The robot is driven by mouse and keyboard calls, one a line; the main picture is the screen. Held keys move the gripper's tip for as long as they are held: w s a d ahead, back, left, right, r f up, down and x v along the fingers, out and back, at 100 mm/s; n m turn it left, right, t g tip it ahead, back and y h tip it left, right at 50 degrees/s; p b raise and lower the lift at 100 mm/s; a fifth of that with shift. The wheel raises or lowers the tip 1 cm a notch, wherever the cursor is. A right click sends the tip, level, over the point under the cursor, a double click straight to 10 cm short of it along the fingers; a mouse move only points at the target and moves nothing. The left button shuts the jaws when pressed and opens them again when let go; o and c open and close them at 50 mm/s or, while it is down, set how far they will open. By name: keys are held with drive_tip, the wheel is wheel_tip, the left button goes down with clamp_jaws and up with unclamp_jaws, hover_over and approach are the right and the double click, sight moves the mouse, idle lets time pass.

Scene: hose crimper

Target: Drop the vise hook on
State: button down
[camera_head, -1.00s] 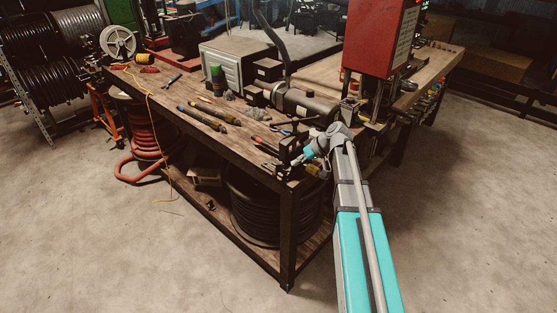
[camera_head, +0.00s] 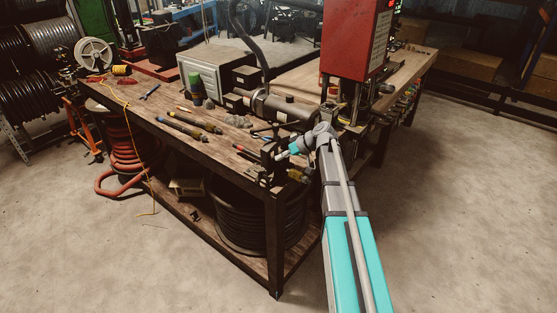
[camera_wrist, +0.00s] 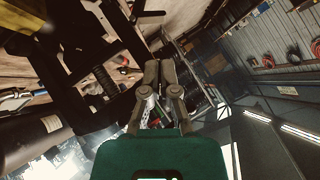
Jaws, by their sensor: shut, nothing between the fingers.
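The dark vise (camera_head: 268,160) stands at the near corner of the workbench. My gripper (camera_head: 281,156) is close beside it, on its right in the head view; whether they touch I cannot tell. In the wrist view my gripper's two fingers (camera_wrist: 158,72) are together and hold nothing visible. A dark frame with a ribbed screw-like part (camera_wrist: 105,80) lies just left of the fingers, probably the vise. I cannot pick out the vise hook with certainty in either view.
A black hose coil (camera_head: 245,215) sits on the lower shelf. The floor to the right (camera_head: 460,200) is clear.

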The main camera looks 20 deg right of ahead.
sight(261, 171)
drive_tip(key=b+x, duration=0.4)
drive_tip(key=x, duration=0.4)
drive_tip(key=shift+w+a+f+b, duration=0.15)
drive_tip(key=shift+f+b, duration=0.1)
drive_tip(key=shift+b, duration=0.15)
drive_tip(key=shift+a, duration=0.3)
drive_tip(key=shift+d, duration=0.55)
